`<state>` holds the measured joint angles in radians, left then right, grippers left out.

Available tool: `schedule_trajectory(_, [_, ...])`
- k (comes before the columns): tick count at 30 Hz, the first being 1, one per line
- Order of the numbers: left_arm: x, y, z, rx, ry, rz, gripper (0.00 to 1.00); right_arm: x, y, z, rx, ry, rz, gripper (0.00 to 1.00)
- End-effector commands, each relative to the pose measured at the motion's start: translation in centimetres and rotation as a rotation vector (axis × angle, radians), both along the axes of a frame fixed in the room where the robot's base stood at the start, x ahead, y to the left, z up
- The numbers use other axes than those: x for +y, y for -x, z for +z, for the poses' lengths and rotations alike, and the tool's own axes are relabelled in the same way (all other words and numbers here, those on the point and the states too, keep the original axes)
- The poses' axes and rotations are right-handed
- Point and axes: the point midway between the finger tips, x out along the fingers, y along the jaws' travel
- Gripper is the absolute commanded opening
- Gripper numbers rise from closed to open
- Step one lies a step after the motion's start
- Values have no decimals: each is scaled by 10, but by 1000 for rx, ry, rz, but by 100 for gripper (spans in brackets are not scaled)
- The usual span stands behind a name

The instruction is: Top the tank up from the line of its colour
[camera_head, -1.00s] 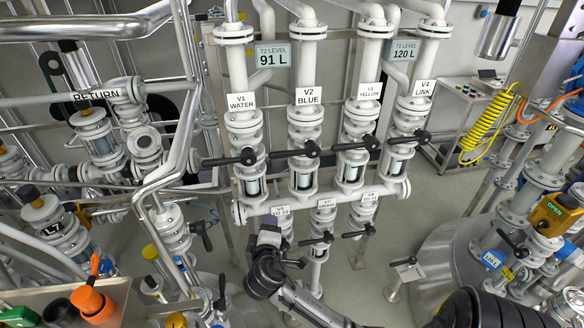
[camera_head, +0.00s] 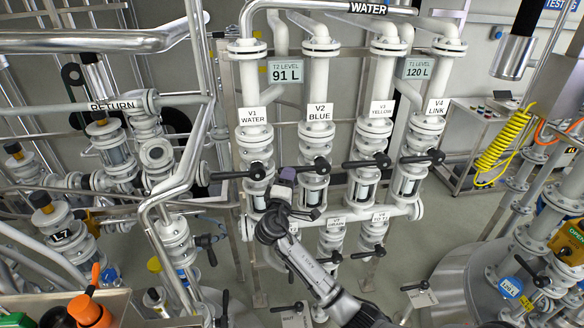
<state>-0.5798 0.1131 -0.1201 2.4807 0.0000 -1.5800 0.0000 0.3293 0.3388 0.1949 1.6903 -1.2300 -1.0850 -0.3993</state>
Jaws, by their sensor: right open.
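The valve manifold stands ahead, with black levers on V1 WATER (camera_head: 238,174), V2 BLUE (camera_head: 320,166), V3 YELLOW (camera_head: 368,162) and V4 LINK (camera_head: 423,157). These levers lie roughly crosswise to their pipes. The T2 level sign (camera_head: 286,71) reads 91 L and the T1 level sign (camera_head: 414,67) reads 120 L. My right gripper (camera_head: 287,178) is open and raised between the V1 and V2 levers, near the left end of the V2 lever. I cannot tell whether it touches that lever. My right arm hides part of the lower valve row. My left gripper is out of view.
Lower valves, including the drain valve (camera_head: 332,234), sit under the crosspipe. A large metal tank (camera_head: 455,275) stands at the right. A yellow coiled hose (camera_head: 503,140) hangs at the right. The RETURN pipework (camera_head: 150,150) crowds the left.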

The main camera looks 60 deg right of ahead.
Motion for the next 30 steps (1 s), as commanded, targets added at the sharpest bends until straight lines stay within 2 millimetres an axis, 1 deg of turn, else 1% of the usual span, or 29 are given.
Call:
schedule_trajectory(1, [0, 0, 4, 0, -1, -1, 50, -8, -2, 4, 2, 2, -3, 49])
schedule_trajectory(3, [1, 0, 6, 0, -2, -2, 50, -17, -4, 5, 1, 0, -2, 49])
schedule_trajectory(9, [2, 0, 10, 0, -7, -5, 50, -34, -10, 7, 0, -1, -1, 49])
schedule_trajectory(15, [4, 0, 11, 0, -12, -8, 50, -41, -12, 7, 0, -1, -1, 49])
schedule_trajectory(23, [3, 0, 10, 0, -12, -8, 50, -41, -12, 7, -1, -1, -1, 49])
schedule_trajectory(30, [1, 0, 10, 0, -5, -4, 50, -41, -12, 7, -1, -1, -1, 27])
